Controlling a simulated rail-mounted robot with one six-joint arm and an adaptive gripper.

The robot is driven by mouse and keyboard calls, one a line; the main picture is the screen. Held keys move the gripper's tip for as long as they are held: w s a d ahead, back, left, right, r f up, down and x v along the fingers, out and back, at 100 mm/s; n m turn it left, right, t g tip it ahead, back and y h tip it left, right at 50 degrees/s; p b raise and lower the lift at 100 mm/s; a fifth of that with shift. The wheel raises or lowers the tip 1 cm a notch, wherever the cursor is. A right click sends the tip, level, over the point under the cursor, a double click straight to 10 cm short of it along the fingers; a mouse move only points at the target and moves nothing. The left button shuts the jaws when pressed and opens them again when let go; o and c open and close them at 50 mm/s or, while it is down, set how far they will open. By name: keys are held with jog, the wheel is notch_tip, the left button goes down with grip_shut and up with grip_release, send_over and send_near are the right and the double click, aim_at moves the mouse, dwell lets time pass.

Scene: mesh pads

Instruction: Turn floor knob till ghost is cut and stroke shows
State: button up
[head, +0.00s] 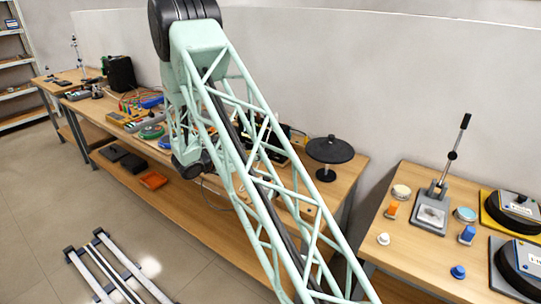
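Several small knobs stand on the right table: a white knob (383,239), a blue knob (458,272), an orange knob (391,211) and another blue knob (467,235). I cannot tell which, if any, is the floor knob; no label is readable on them. No ghost or stroke can be made out in this view. My pale green lattice arm crosses the middle of the picture and folds down over the long bench. My gripper cannot be made out; the arm's far end reaches down behind the lattice.
The right table (420,262) also bears a grey lever press (432,214) with a tall handle and two black round devices (512,212) at the right edge. The long bench (225,228) holds a black round stand (330,152) and cluttered instruments. Floor shows at lower left.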

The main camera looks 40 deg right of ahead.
jog(key=shift+d+f, duration=0.1)
jog(key=shift+d, duration=0.05)
jog(key=shift+b+x, duration=0.95)
jog(key=shift+x, duration=5.75)
jog(key=c, duration=0.8)
